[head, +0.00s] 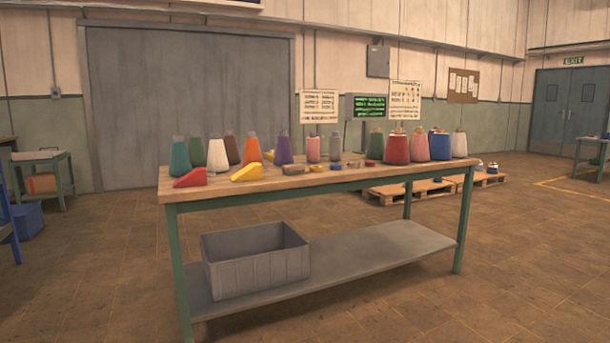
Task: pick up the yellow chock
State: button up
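A yellow chock (247,173), wedge-shaped, lies near the front edge of a wooden-topped workbench (330,184) with green legs, left of the bench's middle. A red chock (190,178) of similar shape lies to its left, apart from it. Behind the yellow chock stand several coloured cones. A small piece of another yellow thing (268,156) shows farther back, partly hidden by the cones, and I cannot tell what it is. My gripper is not in view.
Cones, including a purple one (284,149) and a red one (396,148), crowd the bench's back and right. A grey crate (255,258) sits on the lower shelf (385,250). Wooden pallets (410,190) lie behind the bench. The floor in front is clear.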

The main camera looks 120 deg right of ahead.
aim_at(254, 170)
jog(key=z, duration=3.7)
jog(key=u, duration=0.2)
jog(key=i+l+u, duration=0.4)
jog(key=l+u, duration=0.15)
jog(key=i+l+u, duration=0.3)
jog(key=k+l, duration=0.1)
